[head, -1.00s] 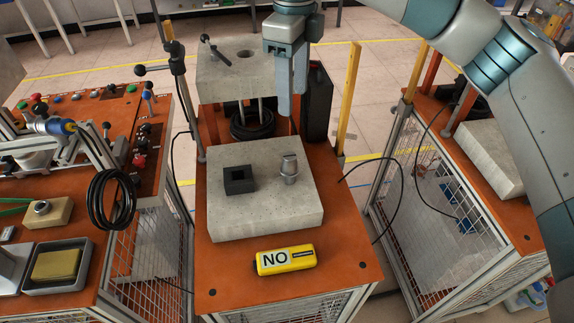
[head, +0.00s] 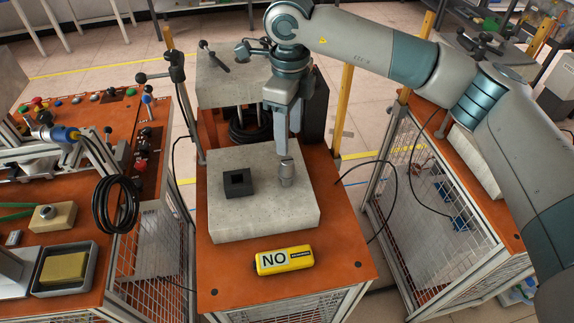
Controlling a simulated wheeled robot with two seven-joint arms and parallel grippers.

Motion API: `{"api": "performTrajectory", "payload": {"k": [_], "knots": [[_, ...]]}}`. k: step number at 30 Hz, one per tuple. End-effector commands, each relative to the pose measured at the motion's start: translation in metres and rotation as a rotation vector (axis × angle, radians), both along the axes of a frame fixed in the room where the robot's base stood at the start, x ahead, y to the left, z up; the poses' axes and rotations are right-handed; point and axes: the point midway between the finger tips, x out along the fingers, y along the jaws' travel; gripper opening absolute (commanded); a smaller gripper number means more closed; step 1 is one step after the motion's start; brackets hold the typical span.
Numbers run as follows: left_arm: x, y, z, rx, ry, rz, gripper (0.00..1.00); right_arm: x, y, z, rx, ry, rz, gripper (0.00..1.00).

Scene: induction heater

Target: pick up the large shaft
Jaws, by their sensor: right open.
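The large shaft is most likely the short grey metal cylinder (head: 286,176) standing upright on the pale stone block (head: 240,220), right of its middle. My right gripper (head: 283,150) points down from above, with its fingertips at the top of the cylinder. The fingers overlap in this view, so the gap between them is hidden. The gripper is open and does not hold the cylinder. I cannot tell whether a finger touches it. My left gripper is not in view.
A black square socket block (head: 239,183) sits on the stone block, left of the cylinder. A yellow box marked NO (head: 285,260) lies in front on the orange table (head: 345,262). An upper stone slab (head: 222,85) stands behind. A yellow post (head: 343,100) rises at the right.

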Motion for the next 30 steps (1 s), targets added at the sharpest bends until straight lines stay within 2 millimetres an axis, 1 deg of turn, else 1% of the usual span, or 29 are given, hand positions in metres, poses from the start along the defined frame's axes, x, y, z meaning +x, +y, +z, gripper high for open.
{"api": "performTrajectory", "payload": {"k": [1, 3, 6, 9, 22, 26, 30], "knots": [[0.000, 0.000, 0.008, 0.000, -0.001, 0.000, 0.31, -0.001, -0.001, -0.006, -0.002, 0.003, 0.000, 0.50], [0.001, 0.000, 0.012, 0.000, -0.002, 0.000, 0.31, -0.001, 0.000, -0.017, -0.002, 0.003, 0.000, 0.50], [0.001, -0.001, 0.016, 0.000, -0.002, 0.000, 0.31, -0.001, 0.000, -0.029, -0.001, 0.003, 0.001, 0.50], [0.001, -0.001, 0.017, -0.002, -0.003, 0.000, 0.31, 0.000, 0.000, -0.035, -0.001, 0.000, 0.001, 0.50], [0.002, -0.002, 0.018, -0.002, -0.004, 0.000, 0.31, -0.001, 0.000, -0.039, -0.001, 0.000, 0.001, 0.50], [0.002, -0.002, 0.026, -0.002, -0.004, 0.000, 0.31, -0.003, 0.001, -0.044, -0.001, 0.002, 0.001, 0.50], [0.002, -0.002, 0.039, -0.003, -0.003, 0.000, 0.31, -0.006, 0.003, -0.056, -0.001, 0.003, 0.000, 0.50]]}}
